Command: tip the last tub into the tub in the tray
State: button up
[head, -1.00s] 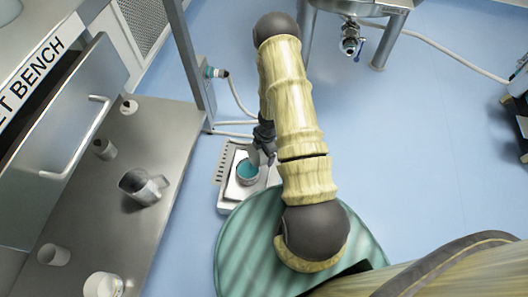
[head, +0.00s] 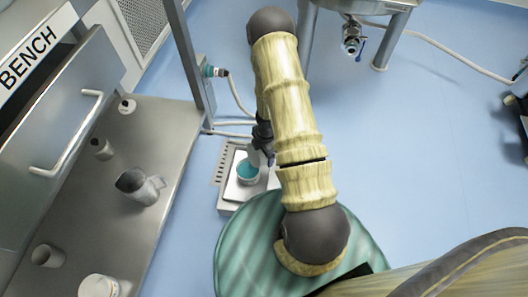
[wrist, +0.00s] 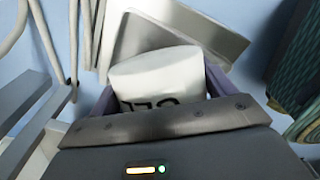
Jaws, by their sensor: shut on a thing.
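My gripper (head: 264,150) is shut on a white tub (wrist: 158,78) with dark lettering, partly cut off by the gripper, in the wrist view. The inside of this held tub is hidden. In the head view the gripper is just above and beside another white tub (head: 248,181) with teal contents. That tub stands upright in the pale metal tray (head: 229,191) on the low unit. In the wrist view the tray (wrist: 212,37) appears beyond the held tub, and the standing tub is hidden there. I cannot tell whether the two tubs touch.
A steel bench (head: 120,235) on the left holds a grey jug (head: 139,187) and several small containers. A steel post (head: 190,70) and hoses stand behind the tray. A steel vessel (head: 375,8) on legs is at the back.

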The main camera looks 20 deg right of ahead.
jog(key=shift+a+r+h+b, duration=0.25)
jog(key=shift+h+b, duration=0.3)
jog(key=shift+b, duration=0.95)
jog(key=shift+a+r+h+b, duration=0.1)
jog(key=shift+r+h+b, duration=0.3)
jog(key=shift+b, duration=1.05)
jog(key=shift+w+y+p, duration=0.2)
jog(key=shift+y+p, duration=0.05)
jog(key=shift+p, duration=1.75)
